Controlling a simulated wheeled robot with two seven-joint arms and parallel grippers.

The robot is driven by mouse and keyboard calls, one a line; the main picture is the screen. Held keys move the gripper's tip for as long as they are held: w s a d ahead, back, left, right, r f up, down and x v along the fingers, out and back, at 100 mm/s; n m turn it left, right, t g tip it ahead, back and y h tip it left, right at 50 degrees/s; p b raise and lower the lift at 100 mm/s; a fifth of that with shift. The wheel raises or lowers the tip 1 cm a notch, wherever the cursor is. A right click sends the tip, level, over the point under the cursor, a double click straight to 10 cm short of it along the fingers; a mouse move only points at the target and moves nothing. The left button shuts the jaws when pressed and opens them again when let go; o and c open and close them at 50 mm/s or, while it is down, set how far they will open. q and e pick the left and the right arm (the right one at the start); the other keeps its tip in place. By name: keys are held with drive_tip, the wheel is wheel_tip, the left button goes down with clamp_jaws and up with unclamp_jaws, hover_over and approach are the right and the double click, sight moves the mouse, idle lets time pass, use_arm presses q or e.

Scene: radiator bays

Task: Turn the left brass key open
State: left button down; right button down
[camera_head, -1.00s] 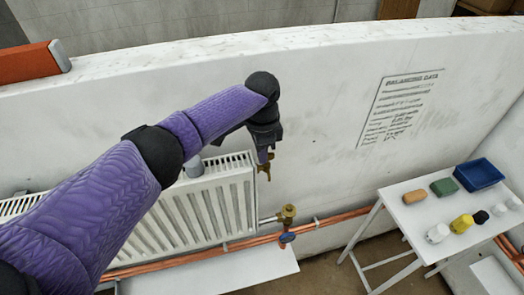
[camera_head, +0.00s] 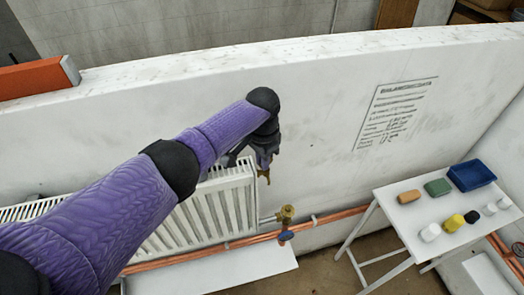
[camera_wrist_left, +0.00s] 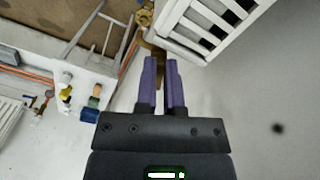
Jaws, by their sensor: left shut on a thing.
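My left gripper (camera_head: 264,160) is at the upper right end of the white radiator (camera_head: 228,205), with its fingers pointing down. A small brass key (camera_head: 265,177) shows just below its fingertips. In the left wrist view the purple fingers of the left gripper (camera_wrist_left: 163,85) are close together. A brass piece (camera_wrist_left: 152,48) runs down behind the left finger there, and the fingers hide part of it. I take the gripper to be shut on the brass key. My right gripper is in neither view.
A brass valve (camera_head: 286,213) with a blue handle (camera_head: 286,236) sits below, beside copper pipes (camera_head: 345,213). A white table (camera_head: 390,215) at right carries a blue tray (camera_head: 471,175), a yellow item (camera_head: 454,222) and other small things.

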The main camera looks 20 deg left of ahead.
use_arm(q)
drive_tip(key=shift+d+r+n+p, duration=0.15)
drive_tip(key=shift+n+p, duration=0.55)
drive_tip(key=shift+n, duration=1)
drive_tip(key=shift+d+f+n+p, duration=0.15)
drive_tip(key=shift+n+p, duration=0.55)
drive_tip(key=shift+n, duration=1)
drive_tip(key=shift+r, duration=0.1)
drive_tip(key=c, duration=0.7)
unclamp_jaws()
drive_tip(key=shift+d, duration=0.1)
drive_tip(key=shift+c, duration=0.2)
drive_tip(key=shift+s, duration=0.1)
